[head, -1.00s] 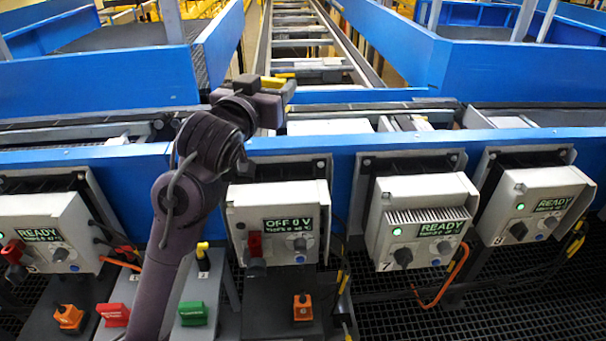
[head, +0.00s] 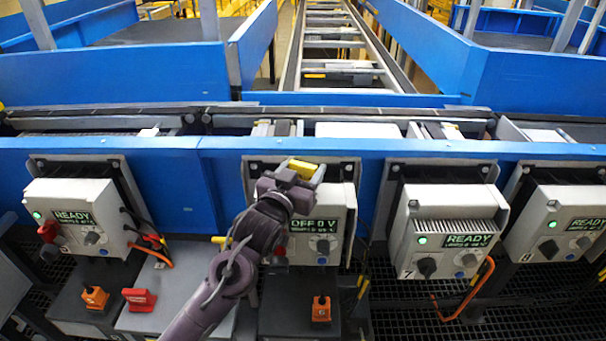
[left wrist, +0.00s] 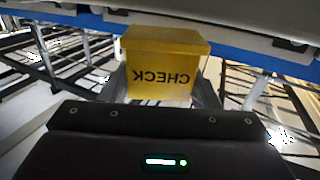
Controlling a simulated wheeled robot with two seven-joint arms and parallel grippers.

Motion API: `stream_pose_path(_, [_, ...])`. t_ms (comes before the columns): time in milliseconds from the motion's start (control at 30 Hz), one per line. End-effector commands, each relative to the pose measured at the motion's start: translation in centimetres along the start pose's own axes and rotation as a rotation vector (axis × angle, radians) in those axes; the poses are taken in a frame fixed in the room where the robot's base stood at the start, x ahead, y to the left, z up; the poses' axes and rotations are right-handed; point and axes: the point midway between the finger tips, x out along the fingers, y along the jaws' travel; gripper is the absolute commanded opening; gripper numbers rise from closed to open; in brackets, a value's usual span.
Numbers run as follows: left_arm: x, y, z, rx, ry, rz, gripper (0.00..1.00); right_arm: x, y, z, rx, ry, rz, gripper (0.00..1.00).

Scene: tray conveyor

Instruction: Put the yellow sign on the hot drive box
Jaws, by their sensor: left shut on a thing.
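The yellow sign (left wrist: 165,62) shows in the left wrist view, with CHECK upside down on its face. My left gripper (head: 294,178) is shut on it, and its yellow edge (head: 312,170) shows in the head view. The gripper is in front of the top left of the drive box (head: 338,205) whose screen reads OFF 0 V. I cannot tell whether the sign touches that box. Other grey drive boxes, left (head: 75,205), right (head: 455,215) and far right (head: 560,225), read READY with green lamps. Their temperature lines are too small to read surely. My right gripper is out of view.
A blue rail (head: 160,160) runs behind the boxes. An orange cable (head: 478,290) hangs from the box marked 7. A red block (head: 139,299) and orange switches (head: 95,298) (head: 321,309) sit below. My arm hides part of the low shelf.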

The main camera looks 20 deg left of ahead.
Motion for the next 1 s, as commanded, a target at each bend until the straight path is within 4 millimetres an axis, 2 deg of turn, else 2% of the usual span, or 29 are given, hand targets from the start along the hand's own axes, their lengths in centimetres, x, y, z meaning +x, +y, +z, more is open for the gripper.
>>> stream_pose_path(133, [0.0, 0.0, 1.4, 0.001, 0.001, 0.001, 0.3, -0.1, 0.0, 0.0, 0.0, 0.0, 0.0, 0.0])
stream_pose_path(533, [0.0, 0.0, 1.8, 0.001, 0.002, 0.001, 0.3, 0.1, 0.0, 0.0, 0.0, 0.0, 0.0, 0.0])
stream_pose_path(567, [0.0, 0.0, 1.8, 0.001, 0.002, 0.001, 0.59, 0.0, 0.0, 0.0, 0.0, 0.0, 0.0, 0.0])
stream_pose_path(700, [0.0, 0.0, 1.8, 0.001, 0.001, 0.001, 0.77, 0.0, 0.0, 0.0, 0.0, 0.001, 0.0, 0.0])
stream_pose_path(1000, [0.0, 0.0, 1.6, 0.001, 0.002, 0.001, 0.78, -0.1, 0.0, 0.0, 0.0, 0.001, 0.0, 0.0])
